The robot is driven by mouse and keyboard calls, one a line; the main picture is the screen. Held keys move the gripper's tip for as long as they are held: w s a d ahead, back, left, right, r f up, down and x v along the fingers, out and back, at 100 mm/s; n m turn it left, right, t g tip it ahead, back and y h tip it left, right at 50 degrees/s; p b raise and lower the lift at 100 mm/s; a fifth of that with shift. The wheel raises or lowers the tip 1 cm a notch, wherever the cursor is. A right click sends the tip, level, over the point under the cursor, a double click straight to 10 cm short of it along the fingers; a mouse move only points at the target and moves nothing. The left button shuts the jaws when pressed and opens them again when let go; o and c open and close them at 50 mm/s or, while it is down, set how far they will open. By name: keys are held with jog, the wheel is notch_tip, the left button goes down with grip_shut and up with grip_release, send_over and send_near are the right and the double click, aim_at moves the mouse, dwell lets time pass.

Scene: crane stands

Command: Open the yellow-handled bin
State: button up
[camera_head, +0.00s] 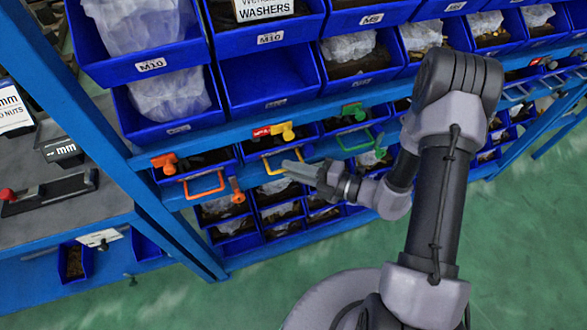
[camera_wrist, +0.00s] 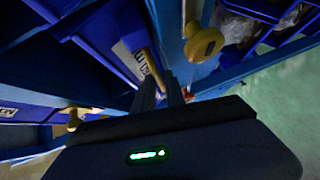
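The yellow-handled bin is a small blue bin in the row under the larger bins. Its yellow handle (camera_head: 271,166) shows in the head view, with a yellow knob (camera_head: 288,131) above it. The bin looks closed. My gripper (camera_head: 286,165) is at the right end of this handle, with its fingers pointing at the bin front. In the wrist view a yellowish bar (camera_wrist: 151,68) runs down toward my dark fingertips (camera_wrist: 161,84). A yellow knob (camera_wrist: 203,43) is above and to the right of them. Whether the fingers are around the bar or beside it cannot be told.
An orange-handled bin (camera_head: 205,184) is to the left and a green-handled bin (camera_head: 355,139) to the right. Larger blue bins with bagged parts (camera_head: 170,95) are above. Smaller bins (camera_head: 236,228) sit below. The green floor (camera_head: 230,295) in front is clear.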

grip_shut()
jog(key=shift+s, duration=0.15)
dwell(1.1)
